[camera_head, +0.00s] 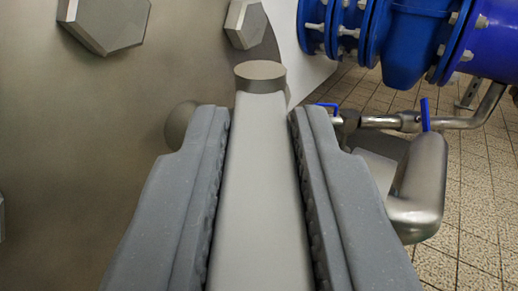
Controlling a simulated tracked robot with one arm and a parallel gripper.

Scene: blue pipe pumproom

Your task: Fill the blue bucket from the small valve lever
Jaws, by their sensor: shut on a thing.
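My gripper (260,118) fills the lower middle of the view. Its two grey padded fingers are shut on a smooth grey metal bar (262,190), one on each side. The bar runs up between the fingertips and ends in a short round cap (260,76). A small blue valve lever (425,114) stands upright on a thin metal pipe to the right of the fingers, apart from them. A second small blue lever (329,106) lies nearly flat, just beyond the right fingertip. No blue bucket is in view.
A large grey metal surface with hexagonal bolt heads (112,24) fills the left. Blue flanged pipework (405,45) crosses the upper right. A thick bent metal pipe (418,190) is close on the right. Tiled floor (478,195) shows beyond it.

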